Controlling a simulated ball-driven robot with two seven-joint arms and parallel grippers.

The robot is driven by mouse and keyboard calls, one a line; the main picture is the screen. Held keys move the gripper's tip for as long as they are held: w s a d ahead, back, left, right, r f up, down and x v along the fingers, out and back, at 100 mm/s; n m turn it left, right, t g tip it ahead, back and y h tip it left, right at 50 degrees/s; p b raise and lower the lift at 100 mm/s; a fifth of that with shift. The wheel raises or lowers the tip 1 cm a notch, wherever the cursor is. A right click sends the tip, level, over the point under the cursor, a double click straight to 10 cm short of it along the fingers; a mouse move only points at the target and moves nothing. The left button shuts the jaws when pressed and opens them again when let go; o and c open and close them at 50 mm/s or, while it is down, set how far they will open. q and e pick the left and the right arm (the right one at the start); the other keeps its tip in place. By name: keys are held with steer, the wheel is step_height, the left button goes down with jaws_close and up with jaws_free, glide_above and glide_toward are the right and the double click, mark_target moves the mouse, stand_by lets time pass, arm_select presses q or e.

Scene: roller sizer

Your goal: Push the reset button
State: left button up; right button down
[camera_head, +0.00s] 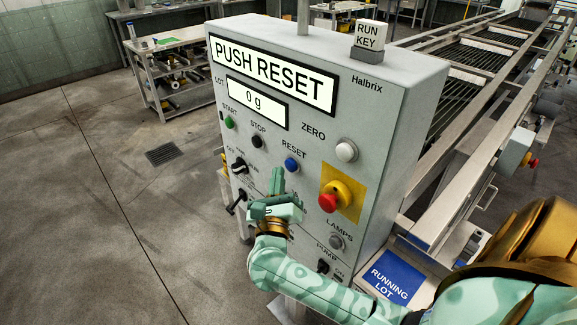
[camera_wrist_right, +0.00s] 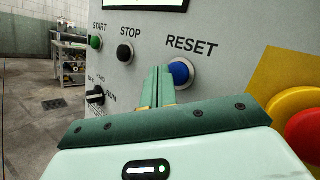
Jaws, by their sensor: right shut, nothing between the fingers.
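The blue reset button (camera_head: 292,165) sits on the grey control panel (camera_head: 225,75) under the label RESET. It also shows in the right wrist view (camera_wrist_right: 180,73), just right of my fingertips. My right gripper (camera_head: 276,180) is shut and empty, its fingers pointing up at the panel, a little below and left of the button in the head view. In the wrist view the fingers overlap the button's left edge; I cannot tell whether they touch it. The panel's display reads PUSH RESET, with 0 g below. My left gripper is not in view.
A green start button (camera_head: 229,122) and black stop button (camera_head: 257,141) are left of reset. A white zero button (camera_head: 346,150) and red emergency stop (camera_head: 329,202) on a yellow plate are to the right. A roller conveyor (camera_head: 465,70) runs behind; a workbench (camera_head: 165,45) stands farther back.

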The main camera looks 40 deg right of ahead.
steer(key=shift+d, duration=0.1)
steer(key=shift+d, duration=0.35)
steer(key=shift+d, duration=0.5)
stand_by(0.8)
steer(key=shift+a, duration=0.95)
steer(key=a, duration=0.5)
steer(key=shift+s, duration=0.2)
